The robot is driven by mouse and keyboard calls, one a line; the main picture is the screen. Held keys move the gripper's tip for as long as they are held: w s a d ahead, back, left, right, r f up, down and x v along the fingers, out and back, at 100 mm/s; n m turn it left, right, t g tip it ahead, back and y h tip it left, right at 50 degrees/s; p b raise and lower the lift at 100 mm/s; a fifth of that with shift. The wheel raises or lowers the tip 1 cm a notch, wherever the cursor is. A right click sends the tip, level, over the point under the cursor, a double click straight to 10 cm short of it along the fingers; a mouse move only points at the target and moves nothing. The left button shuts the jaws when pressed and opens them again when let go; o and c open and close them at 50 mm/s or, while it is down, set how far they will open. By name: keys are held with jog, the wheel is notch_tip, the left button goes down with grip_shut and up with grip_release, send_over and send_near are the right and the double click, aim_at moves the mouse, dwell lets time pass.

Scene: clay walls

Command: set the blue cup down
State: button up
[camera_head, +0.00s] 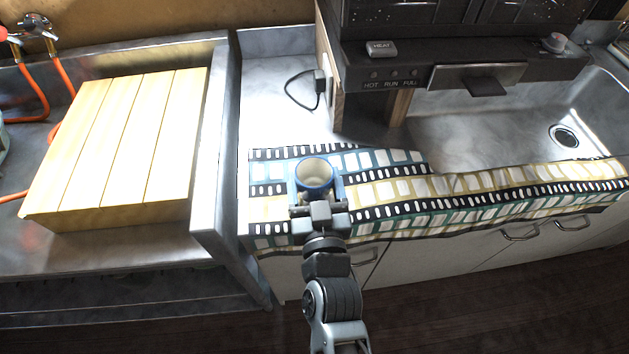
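The blue cup (315,174) has a blue rim and a pale inside, and it stands upright with its mouth up. My gripper (316,190) reaches in from the front, with one finger on each side of the cup, and looks shut on it. The cup is over the film-strip-patterned cloth (399,188) at the counter's front. From this view I cannot tell whether its base touches the cloth. The cup's lower part is hidden by the gripper.
A wooden slatted board (125,145) lies to the left, beyond a raised metal edge (216,150). A dark machine (455,65) stands behind on the right. A sink drain (564,136) is at far right. Bare metal counter (275,110) lies behind the cup, with a black cable (297,98).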

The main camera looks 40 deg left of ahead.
jog(key=o, duration=0.5)
jog(key=shift+c, duration=0.2)
jog(key=shift+r, duration=0.25)
jog(key=b+v, duration=0.4)
jog(key=v, duration=0.8)
jog(key=shift+f, duration=0.1)
